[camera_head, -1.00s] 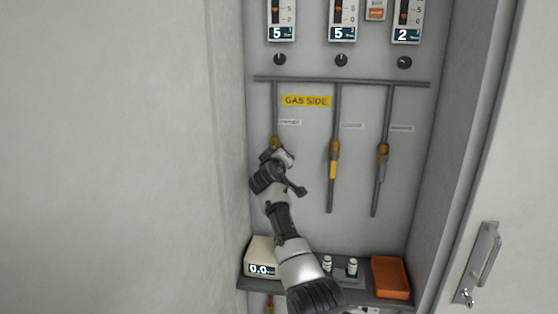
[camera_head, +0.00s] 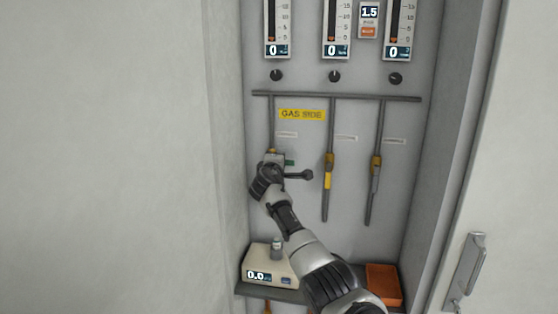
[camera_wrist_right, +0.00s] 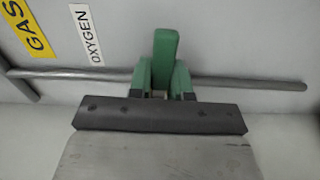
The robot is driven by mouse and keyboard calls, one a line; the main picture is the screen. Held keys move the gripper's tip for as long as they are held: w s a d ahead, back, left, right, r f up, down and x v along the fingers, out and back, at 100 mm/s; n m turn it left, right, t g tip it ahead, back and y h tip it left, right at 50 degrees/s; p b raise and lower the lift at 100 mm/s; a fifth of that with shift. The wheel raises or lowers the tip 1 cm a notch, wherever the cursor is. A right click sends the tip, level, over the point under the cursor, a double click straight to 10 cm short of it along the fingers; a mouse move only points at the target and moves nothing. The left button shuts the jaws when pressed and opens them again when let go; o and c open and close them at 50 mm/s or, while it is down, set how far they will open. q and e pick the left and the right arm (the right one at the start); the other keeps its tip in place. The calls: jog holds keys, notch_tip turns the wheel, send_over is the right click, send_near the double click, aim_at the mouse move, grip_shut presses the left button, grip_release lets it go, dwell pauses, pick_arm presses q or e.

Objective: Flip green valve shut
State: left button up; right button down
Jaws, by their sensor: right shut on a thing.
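The green valve handle (camera_wrist_right: 166,50) is in the right wrist view, beside the OXYGEN label. It stands crosswise to the grey pipe there. The gripper and wrist hide most of the valve body in the head view. My left gripper is not in view.
Flow meters above read 0. A shelf below bears a white balance (camera_head: 258,262) reading 0.0 and an orange box (camera_head: 383,284). A cabinet door (camera_head: 500,200) with a handle is at right.

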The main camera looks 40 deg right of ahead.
jog(key=shift+n, duration=0.3)
jog(key=c, duration=1)
grip_release()
jog(key=shift+c, duration=0.2)
jog(key=b+v, duration=0.3)
jog(key=v, duration=0.8)
jog(key=shift+w, duration=0.1)
